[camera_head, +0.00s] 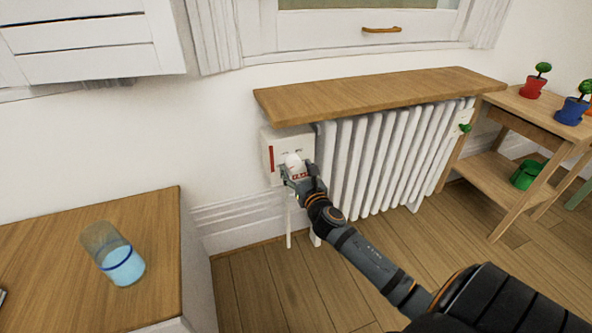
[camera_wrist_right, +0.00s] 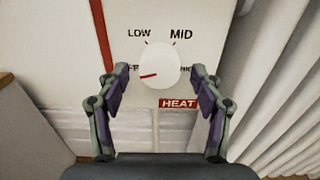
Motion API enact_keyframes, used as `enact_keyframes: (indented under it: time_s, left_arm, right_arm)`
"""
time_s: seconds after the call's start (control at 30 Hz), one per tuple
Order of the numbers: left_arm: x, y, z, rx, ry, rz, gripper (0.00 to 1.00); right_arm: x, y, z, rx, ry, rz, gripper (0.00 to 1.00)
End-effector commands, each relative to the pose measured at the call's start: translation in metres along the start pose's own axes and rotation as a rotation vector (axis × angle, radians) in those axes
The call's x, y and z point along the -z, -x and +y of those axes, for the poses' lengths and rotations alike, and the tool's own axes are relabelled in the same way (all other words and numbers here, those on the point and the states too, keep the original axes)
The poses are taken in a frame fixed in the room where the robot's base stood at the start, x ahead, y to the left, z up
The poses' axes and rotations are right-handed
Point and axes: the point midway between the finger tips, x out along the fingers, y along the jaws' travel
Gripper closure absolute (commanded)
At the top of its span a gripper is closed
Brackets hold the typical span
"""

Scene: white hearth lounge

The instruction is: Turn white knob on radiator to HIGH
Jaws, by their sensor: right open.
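The white knob (camera_wrist_right: 158,65) is a round dial on a white control box with LOW and MID printed above it and a red HEAT label (camera_wrist_right: 178,103) below. Its red pointer line points left, toward the partly hidden OFF mark. The mark at its right is partly covered by a finger. My right gripper (camera_wrist_right: 160,85) is open, with its fingers on either side of the knob; I cannot tell whether they touch it. In the head view the right gripper (camera_head: 298,172) is at the control box (camera_head: 268,158) on the radiator's left end. My left gripper is out of view.
The white radiator (camera_head: 385,160) stands right of the box, under a wooden shelf (camera_head: 380,92). A plant stand (camera_head: 500,180) with small pots is at right. Open floor lies between.

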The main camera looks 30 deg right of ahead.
Motion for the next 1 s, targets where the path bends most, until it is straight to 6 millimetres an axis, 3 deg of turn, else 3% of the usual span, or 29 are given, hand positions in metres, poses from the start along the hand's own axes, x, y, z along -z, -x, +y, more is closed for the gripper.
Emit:
enact_keyframes:
  time_s: [0.37,0.77,1.0]
  left_arm:
    - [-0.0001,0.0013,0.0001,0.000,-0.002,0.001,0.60]
    - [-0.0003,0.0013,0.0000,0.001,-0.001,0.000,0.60]
    - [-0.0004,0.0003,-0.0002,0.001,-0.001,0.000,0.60]
  right_arm:
    - [-0.0003,-0.0099,0.0004,-0.001,-0.002,0.000,0.33]
    - [-0.0003,-0.0096,0.0004,-0.001,-0.002,0.000,0.86]
    - [-0.0007,-0.0096,0.0005,-0.001,-0.020,0.000,0.88]
